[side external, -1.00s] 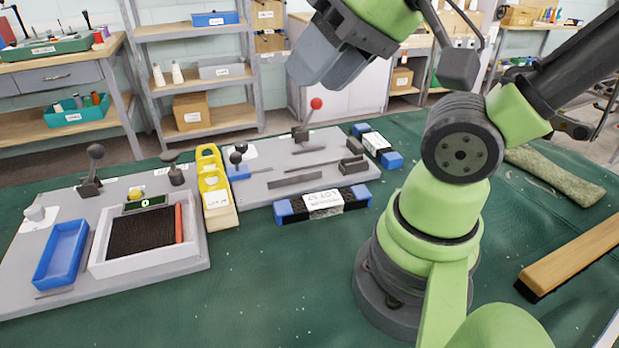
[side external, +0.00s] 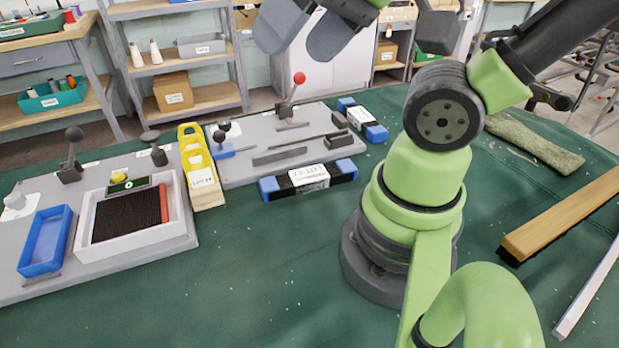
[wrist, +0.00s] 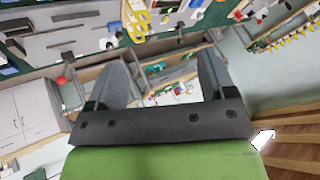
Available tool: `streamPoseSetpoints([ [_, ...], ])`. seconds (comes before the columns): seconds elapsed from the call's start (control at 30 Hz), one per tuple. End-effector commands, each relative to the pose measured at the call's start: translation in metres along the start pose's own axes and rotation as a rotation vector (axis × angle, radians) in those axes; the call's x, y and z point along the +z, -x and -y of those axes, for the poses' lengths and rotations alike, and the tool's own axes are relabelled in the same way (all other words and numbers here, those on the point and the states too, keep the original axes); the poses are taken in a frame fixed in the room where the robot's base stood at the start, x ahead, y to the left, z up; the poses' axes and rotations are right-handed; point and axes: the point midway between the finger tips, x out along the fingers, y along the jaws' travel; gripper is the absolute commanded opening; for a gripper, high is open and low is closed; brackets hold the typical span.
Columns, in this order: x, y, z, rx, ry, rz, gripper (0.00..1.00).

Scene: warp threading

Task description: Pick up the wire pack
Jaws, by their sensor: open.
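Two dark packs with blue ends and white labels lie flat on the green table in the side view. The nearer pack (side external: 308,178) is in front of the grey fixture board, and the smaller-looking pack (side external: 362,118) lies behind it at the board's right end. I cannot tell which one is the wire pack. My gripper (side external: 303,38) is at the top of the side view, high above the table and apart from both packs. Its two fingers are spread with nothing between them. The wrist view also shows the empty open gripper (wrist: 165,68), pointing toward the shelves.
A red-knobbed lever (side external: 299,80) stands up from the fixture board (side external: 240,170). Left of it are a yellow holder (side external: 200,170), a blue tray (side external: 45,241) and a white-framed dark pad (side external: 90,240). A wooden brush (side external: 565,215) lies right. The front table is clear.

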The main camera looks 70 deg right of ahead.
Motion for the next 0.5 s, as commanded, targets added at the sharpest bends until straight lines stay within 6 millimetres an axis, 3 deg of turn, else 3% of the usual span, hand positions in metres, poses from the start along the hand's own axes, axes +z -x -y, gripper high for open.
streamPoseSetpoints([
  [0.27,-0.007,-0.009,-0.006,0.040,-0.097,0.017,0.77],
  [0.37,-0.019,-0.026,-0.019,0.116,-0.288,0.041,0.77],
  [0.5,-0.036,-0.060,-0.051,0.264,-0.665,0.060,0.77],
])
